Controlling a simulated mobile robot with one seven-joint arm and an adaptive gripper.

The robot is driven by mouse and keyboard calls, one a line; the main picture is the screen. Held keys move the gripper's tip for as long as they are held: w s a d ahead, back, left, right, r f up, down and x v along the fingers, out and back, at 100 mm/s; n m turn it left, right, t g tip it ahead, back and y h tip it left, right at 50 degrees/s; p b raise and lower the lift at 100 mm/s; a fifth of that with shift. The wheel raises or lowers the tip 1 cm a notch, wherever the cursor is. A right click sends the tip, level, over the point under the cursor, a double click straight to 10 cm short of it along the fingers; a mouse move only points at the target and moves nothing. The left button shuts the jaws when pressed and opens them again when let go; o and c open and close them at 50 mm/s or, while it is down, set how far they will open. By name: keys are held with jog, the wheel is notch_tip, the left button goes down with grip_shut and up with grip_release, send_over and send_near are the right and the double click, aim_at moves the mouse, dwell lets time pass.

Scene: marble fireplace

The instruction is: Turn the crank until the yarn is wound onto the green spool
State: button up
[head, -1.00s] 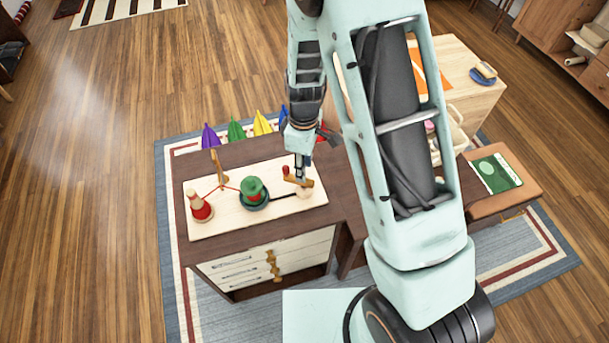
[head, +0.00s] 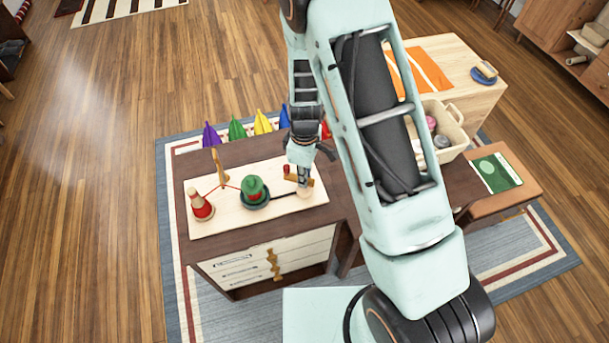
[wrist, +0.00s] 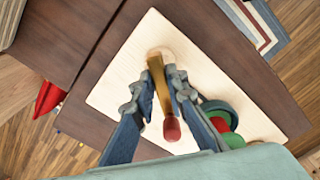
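The wooden crank arm (head: 306,182) with its red knob (head: 286,169) is at the right of a pale board (head: 235,229). In the wrist view the crank arm (wrist: 160,85) lies between my gripper's (wrist: 156,80) two fingers. The fingers stand apart on either side of it; any contact is unclear. The red knob (wrist: 171,129) points toward my wrist. The green spool (head: 253,186) stands in a dark green dish left of the crank, with some red on it. Red yarn (head: 231,187) runs from the red cone (head: 201,207) past a wooden post (head: 218,168) to the spool.
The board lies on a dark brown desk (head: 330,215) with pale drawers. Several coloured pointed pieces, including a purple one (head: 211,136), line its far side. A cream bin (head: 452,148) and an orange stool (head: 505,205) are at the right, beyond my arm.

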jog(key=shift+m, duration=0.3)
grip_shut()
jog(key=shift+m+b, duration=0.7)
jog(key=shift+m, duration=0.3)
jog(key=m+b, duration=0.1)
jog(key=m, duration=0.2)
jog(key=shift+m, duration=0.3)
jog(key=m+b, duration=0.1)
jog(key=m, duration=0.2)
jog(key=shift+m, duration=0.3)
jog(key=m, duration=0.3)
jog(key=shift+m, duration=0.4)
jog(key=m, duration=0.5)
jog(key=shift+r, duration=0.1)
jog(key=m+p, duration=0.1)
jog(key=m, duration=0.5)
